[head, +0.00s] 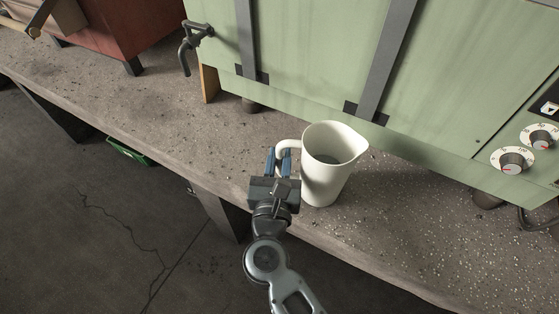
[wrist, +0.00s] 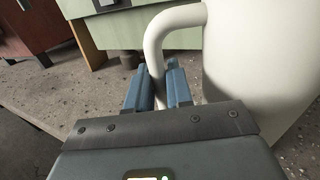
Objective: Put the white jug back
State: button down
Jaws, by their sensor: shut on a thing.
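The white jug (head: 325,176) stands upright at the front part of the concrete bench (head: 400,235), with its spout to the right and its handle to the left. In the wrist view the jug's body (wrist: 265,60) fills the right side. My gripper (head: 280,163) is at the jug's left side, shut on the handle. In the wrist view the blue fingers of my gripper (wrist: 161,88) lie on both sides of the lower handle. I cannot tell whether the jug's base touches the bench.
A green cabinet (head: 330,50) with dark straps and dials stands behind the jug. A grey tap (head: 192,45) juts from its left side. A red-brown cabinet (head: 110,35) stands at the far left. The bench between them and the bench right of the jug are clear.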

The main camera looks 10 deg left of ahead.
jog(key=shift+f, duration=0.1)
jog(key=shift+f, duration=0.15)
jog(key=c, duration=1)
grip_release()
jog(key=s, duration=0.8)
jog(key=s+b, duration=0.1)
jog(key=s, duration=0.3)
jog(key=shift+d, duration=0.3)
